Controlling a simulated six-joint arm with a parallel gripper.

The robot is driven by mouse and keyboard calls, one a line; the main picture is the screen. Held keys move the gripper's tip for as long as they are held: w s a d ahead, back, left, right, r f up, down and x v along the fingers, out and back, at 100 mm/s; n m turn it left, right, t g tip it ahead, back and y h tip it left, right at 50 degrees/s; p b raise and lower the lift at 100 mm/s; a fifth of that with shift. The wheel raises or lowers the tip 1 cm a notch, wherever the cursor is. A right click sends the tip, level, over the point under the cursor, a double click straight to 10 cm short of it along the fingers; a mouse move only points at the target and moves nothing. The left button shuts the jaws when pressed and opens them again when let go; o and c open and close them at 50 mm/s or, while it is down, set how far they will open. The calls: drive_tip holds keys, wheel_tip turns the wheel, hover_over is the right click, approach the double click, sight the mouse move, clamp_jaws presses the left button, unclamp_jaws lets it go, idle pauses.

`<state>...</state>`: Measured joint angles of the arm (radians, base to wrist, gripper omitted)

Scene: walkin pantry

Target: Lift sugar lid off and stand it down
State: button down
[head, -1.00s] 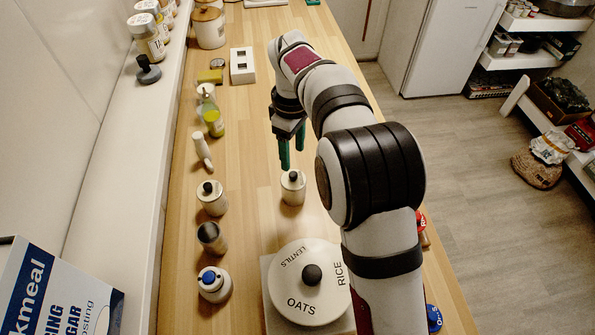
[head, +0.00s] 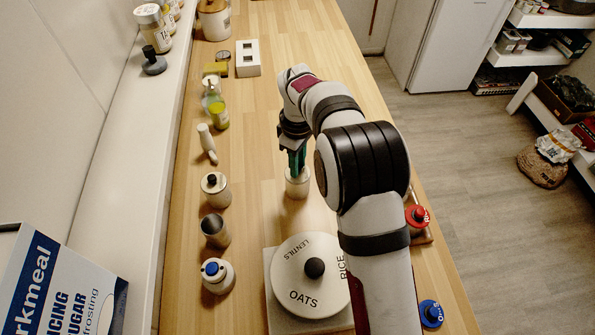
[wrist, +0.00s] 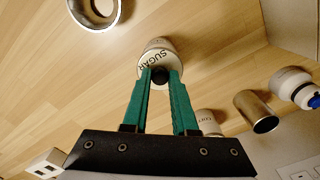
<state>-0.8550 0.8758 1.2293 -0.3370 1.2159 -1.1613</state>
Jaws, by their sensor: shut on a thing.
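The lid sits on the jar (wrist: 158,43). My gripper (head: 297,168) is directly over the jar, with green fingers pointing down. In the wrist view my gripper (wrist: 160,78) has its fingertips closed around the knob. In the head view the fingers hide the knob.
Along the left are a lidded canister (head: 215,195), an open metal cup (head: 214,231) and a blue-knobbed jar (head: 217,281). A white block (head: 247,65) stands farther back. Counter left of the sugar jar is bare.

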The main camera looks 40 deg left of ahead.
drive_tip(key=shift+r, duration=0.15)
drive_tip(key=shift+r, duration=0.35)
wheel_tip(320, 180, up, 3)
drive_tip(key=shift+f, duration=0.1)
drive_tip(key=w+d+r, duration=0.3)
drive_tip(key=d+r, duration=0.7)
drive_tip(key=d, duration=0.1)
drive_tip(key=shift+w, duration=0.25)
drive_tip(key=shift+d+r, duration=0.1)
